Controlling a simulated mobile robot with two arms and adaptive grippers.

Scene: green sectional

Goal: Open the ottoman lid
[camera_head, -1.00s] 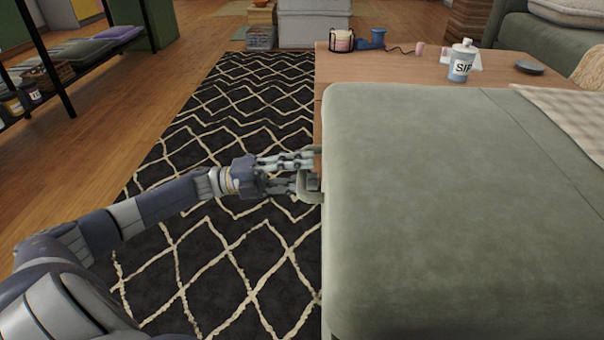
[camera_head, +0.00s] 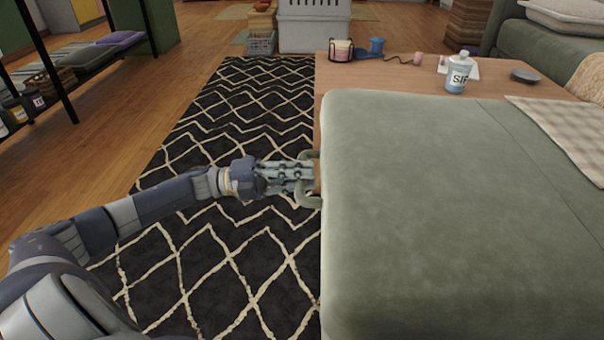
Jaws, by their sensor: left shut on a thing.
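The ottoman's green padded lid (camera_head: 430,215) fills the right half of the head view and lies flat, looking closed. My left gripper (camera_head: 303,172) reaches in from the left and is shut on this handle at the lid's left edge. The fingers partly hide the handle. The ottoman's body below the lid is hidden. My right gripper is not in view.
A wooden table (camera_head: 400,80) stands behind the ottoman with a bottle (camera_head: 457,76), a candle jar (camera_head: 341,49) and a dark disc (camera_head: 525,76). A checked blanket (camera_head: 570,135) lies on the right. The patterned rug (camera_head: 240,115) on the left is clear.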

